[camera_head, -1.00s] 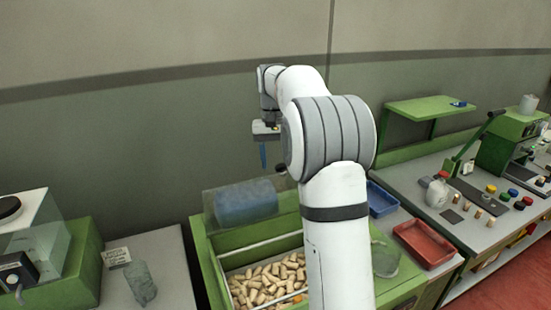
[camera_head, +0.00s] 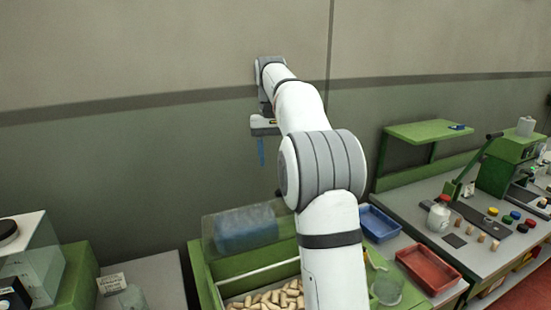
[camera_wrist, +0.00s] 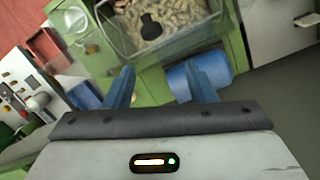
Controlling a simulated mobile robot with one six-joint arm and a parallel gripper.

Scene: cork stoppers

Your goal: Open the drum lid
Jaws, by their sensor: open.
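A blue drum (camera_head: 247,229) lies on its side at the back of a green machine, seen through a clear panel (camera_head: 213,240). In the wrist view the drum (camera_wrist: 213,76) shows partly behind one of my fingers. A clear cover (camera_wrist: 118,38) with a black knob (camera_wrist: 150,27) shows over the cork bin there; I cannot tell if it is shut. My gripper (camera_head: 261,150) hangs above and behind the drum, apart from it. In the wrist view my gripper (camera_wrist: 152,84) has its two blue fingers spread, with nothing between them.
Cork stoppers (camera_head: 268,300) fill the bin in the green machine (camera_head: 204,275). A blue tray (camera_head: 380,222) and a red tray (camera_head: 428,268) stand to its right. The wall is close behind my arm.

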